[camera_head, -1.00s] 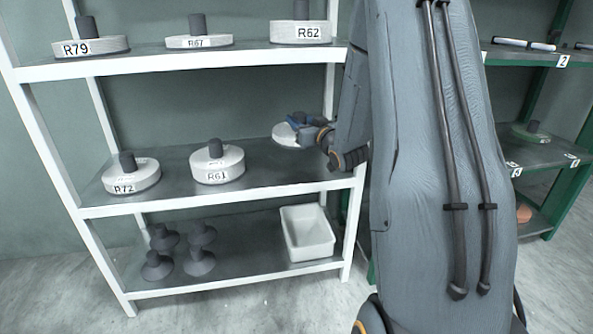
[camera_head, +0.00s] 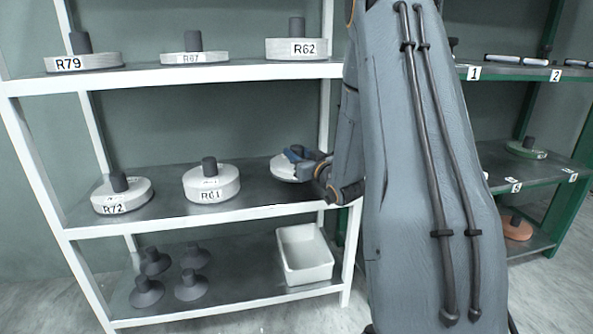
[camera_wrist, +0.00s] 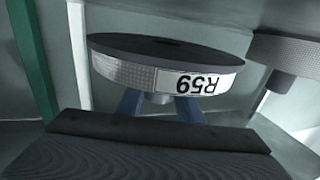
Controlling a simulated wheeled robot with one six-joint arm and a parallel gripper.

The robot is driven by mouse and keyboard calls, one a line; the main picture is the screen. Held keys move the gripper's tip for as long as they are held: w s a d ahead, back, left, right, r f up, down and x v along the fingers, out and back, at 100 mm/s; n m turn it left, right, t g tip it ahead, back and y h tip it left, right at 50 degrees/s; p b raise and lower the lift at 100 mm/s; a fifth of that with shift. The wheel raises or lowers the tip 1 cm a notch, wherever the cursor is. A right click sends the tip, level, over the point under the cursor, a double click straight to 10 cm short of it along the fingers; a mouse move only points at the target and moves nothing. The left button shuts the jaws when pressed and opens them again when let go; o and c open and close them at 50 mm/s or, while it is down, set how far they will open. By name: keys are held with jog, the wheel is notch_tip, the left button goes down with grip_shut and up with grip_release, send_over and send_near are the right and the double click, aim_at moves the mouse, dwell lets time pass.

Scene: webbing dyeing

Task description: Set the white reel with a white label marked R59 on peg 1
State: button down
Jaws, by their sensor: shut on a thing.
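The white reel with the white R59 label (camera_wrist: 190,82) fills the top middle of the wrist view, its label upside down there. My gripper (camera_wrist: 158,108) is shut on its hub with blue fingers. In the head view the reel (camera_head: 284,170) is at the right end of the white rack's middle shelf, partly behind my gripper (camera_head: 297,154). I cannot tell whether it touches the shelf. A label marked 1 (camera_head: 474,73) is on the green rack's upper shelf at right; my arm hides much of the area beside it, and peg 1 is not clearly visible.
The white rack (camera_head: 200,73) holds reels R79 (camera_head: 83,62), R67 (camera_head: 194,58), R62 (camera_head: 296,48), R72 (camera_head: 122,196) and R61 (camera_head: 211,184). A white bin (camera_head: 304,254) is on its bottom shelf. The green rack holds a green-edged reel (camera_head: 526,150) and an orange one (camera_head: 516,228).

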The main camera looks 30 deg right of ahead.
jog(key=shift+f+b, duration=0.5)
jog(key=shift+f, duration=1.5)
jog(key=shift+f, duration=0.15)
jog(key=c, duration=1.2)
grip_release()
jog(key=shift+f+b, duration=0.15)
jog(key=shift+b, duration=0.3)
jog(key=s+p, duration=0.1)
jog(key=s, duration=0.1)
jog(key=s+p, duration=0.1)
jog(key=s, duration=0.2)
jog(key=s+a+p, duration=0.1)
jog(key=s, duration=0.2)
jog(key=shift+f, duration=0.1)
